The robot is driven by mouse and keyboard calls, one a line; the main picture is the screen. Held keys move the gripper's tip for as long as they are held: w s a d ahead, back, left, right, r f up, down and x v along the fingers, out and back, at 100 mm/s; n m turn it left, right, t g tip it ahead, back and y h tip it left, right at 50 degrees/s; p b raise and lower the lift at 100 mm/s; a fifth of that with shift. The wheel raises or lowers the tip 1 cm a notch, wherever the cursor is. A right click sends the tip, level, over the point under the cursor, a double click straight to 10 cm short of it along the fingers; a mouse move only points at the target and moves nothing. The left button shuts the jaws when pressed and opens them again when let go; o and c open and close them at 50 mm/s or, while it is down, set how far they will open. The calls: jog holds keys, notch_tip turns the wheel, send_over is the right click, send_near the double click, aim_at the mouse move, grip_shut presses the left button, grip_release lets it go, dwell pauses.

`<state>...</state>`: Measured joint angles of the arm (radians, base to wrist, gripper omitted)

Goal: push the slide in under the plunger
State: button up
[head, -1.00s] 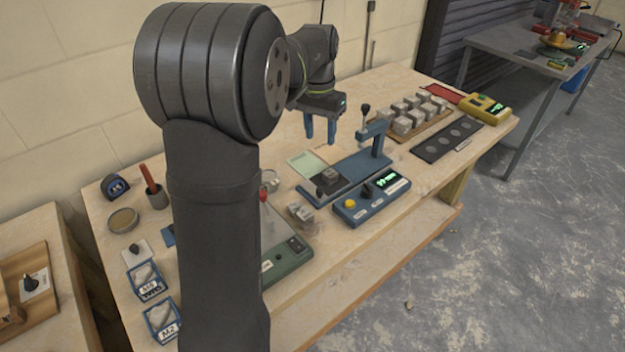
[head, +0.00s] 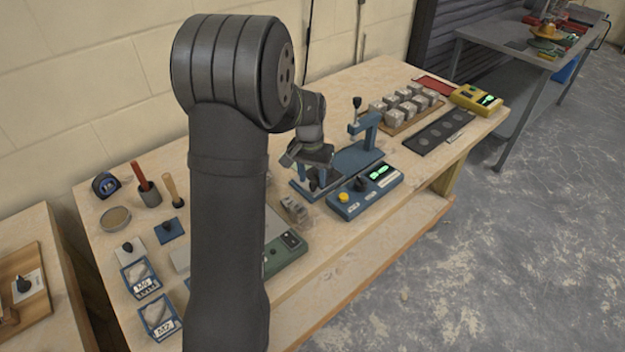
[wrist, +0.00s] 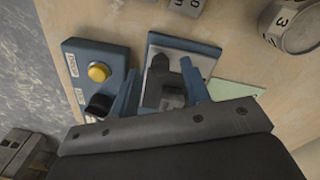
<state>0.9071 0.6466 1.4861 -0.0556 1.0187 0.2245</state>
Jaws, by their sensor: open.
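The blue press base (head: 352,160) lies on the bench, with the plunger (head: 357,118) on a post at its right end. My gripper (head: 308,180) is low over the base's left end, apart from the plunger, and hides most of the slide in the head view. My gripper's blue fingers (wrist: 160,67) are open, one on each side of the knob and cube. I cannot tell whether they touch.
A blue control box (head: 365,192) with a yellow button stands close in front of the base. Grey cubes on a board (head: 405,103) stand behind right.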

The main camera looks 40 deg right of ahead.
aim_at(334, 177)
jog(key=shift+f, duration=0.85)
grip_shut()
jog(key=d, duration=0.8)
jog(key=shift+d, duration=0.2)
jog(key=shift+r, duration=0.1)
grip_release()
